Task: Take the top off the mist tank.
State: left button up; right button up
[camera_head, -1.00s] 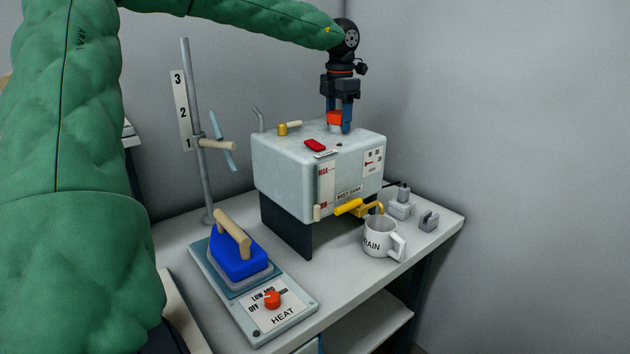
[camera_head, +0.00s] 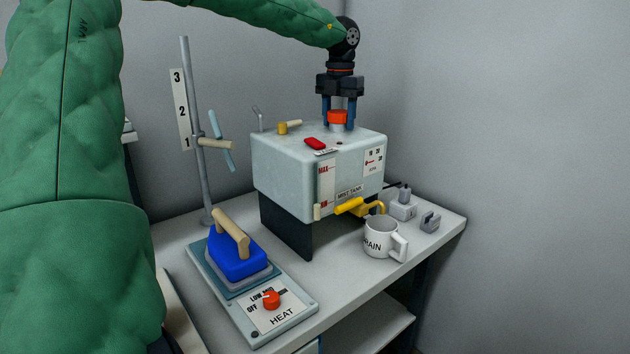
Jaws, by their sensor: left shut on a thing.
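The mist tank (camera_head: 285,160) is a pale grey box labelled "MIST TANK", standing on dark supports on the bench. Its orange-red top (camera_head: 338,116) sits over a pale neck on the tank's upper face, towards the back right. My left gripper (camera_head: 338,121) points straight down from above, with one blue finger on each side of the top, and is shut on it. I cannot tell whether the top is loose on the neck. My right gripper is not in view.
A yellow-handled tap (camera_head: 350,206) juts from the tank's front, near a white "DRAIN" mug (camera_head: 379,239). A blue iron (camera_head: 236,258) rests on a heat plate at front left. A grey post (camera_head: 196,130) stands behind it. Walls are close behind.

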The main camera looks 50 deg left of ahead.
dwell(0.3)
pick_arm(q)
jog(key=n+b, duration=0.1)
jog(key=n, duration=0.2)
jog(key=shift+f, duration=0.1)
jog(key=shift+n+b, duration=0.55)
jog(key=shift+n, duration=0.55)
jog(key=shift+n+b, duration=0.3)
jog(key=shift+n, duration=0.2)
jog(key=n+b, duration=0.1)
jog(key=n, duration=0.1)
jog(key=shift+n, duration=1.1)
